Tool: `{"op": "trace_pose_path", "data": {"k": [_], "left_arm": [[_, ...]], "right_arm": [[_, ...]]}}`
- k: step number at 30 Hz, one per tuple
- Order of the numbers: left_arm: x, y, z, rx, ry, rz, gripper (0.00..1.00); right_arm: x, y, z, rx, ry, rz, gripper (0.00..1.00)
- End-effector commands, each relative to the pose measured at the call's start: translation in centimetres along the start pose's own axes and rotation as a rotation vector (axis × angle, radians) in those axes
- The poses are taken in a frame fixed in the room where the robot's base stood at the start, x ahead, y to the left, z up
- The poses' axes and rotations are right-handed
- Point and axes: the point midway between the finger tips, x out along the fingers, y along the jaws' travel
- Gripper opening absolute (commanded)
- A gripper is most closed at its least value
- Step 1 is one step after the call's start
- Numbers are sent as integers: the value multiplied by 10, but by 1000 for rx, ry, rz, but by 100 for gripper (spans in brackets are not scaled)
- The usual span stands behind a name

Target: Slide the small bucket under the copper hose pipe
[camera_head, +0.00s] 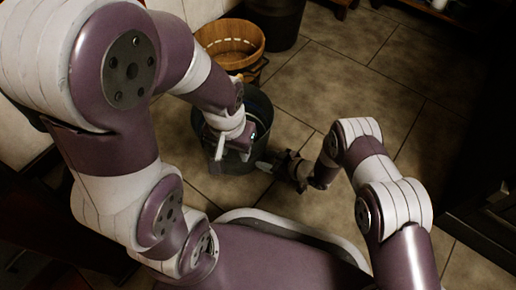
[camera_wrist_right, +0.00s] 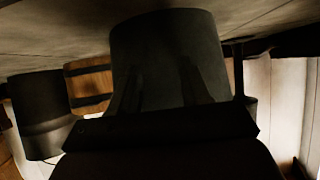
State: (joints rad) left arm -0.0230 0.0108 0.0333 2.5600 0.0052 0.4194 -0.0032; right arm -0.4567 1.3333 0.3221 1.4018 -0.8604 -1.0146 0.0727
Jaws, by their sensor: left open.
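The small bucket looks dark grey and round (camera_head: 262,112) and stands on the tiled floor. It fills the middle of the right wrist view (camera_wrist_right: 165,50), which shows the floor at the top. My left gripper (camera_head: 232,153) is open over the near part of the bucket; whether it touches the rim cannot be told. My right gripper (camera_head: 265,166) is low beside the bucket's near right side. In the right wrist view its two dark fingers (camera_wrist_right: 160,95) stand apart in front of the bucket's wall. I cannot make out a copper hose pipe in either view.
A wooden tub (camera_head: 230,38) stands just behind the bucket, and a dark bin (camera_head: 277,22) behind that. Both also show at the left of the right wrist view. Tiled floor (camera_head: 350,85) is clear to the right. Dark furniture (camera_head: 487,215) edges the right side.

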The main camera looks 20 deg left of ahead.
Motion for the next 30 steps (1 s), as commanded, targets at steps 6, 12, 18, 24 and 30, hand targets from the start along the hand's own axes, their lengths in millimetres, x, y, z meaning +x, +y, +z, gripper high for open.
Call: {"op": "trace_pose_path", "data": {"k": [6, 12, 18, 24, 30], "left_arm": [[11, 0, 1, 0, 0, 0, 43], [21, 0, 2, 0, 0, 0, 43], [30, 0, 4, 0, 0, 0, 43], [33, 0, 4, 0, 0, 0, 43], [32, 0, 4, 0, 0, 0, 43]], "right_arm": [[20, 0, -10, -5, 5, -1, 47], [37, 1, -19, -4, 5, 0, 47], [54, 1, -28, -4, 5, 0, 47], [63, 1, -35, -3, 4, 0, 47], [63, 1, -36, -2, 3, 0, 47]]}}
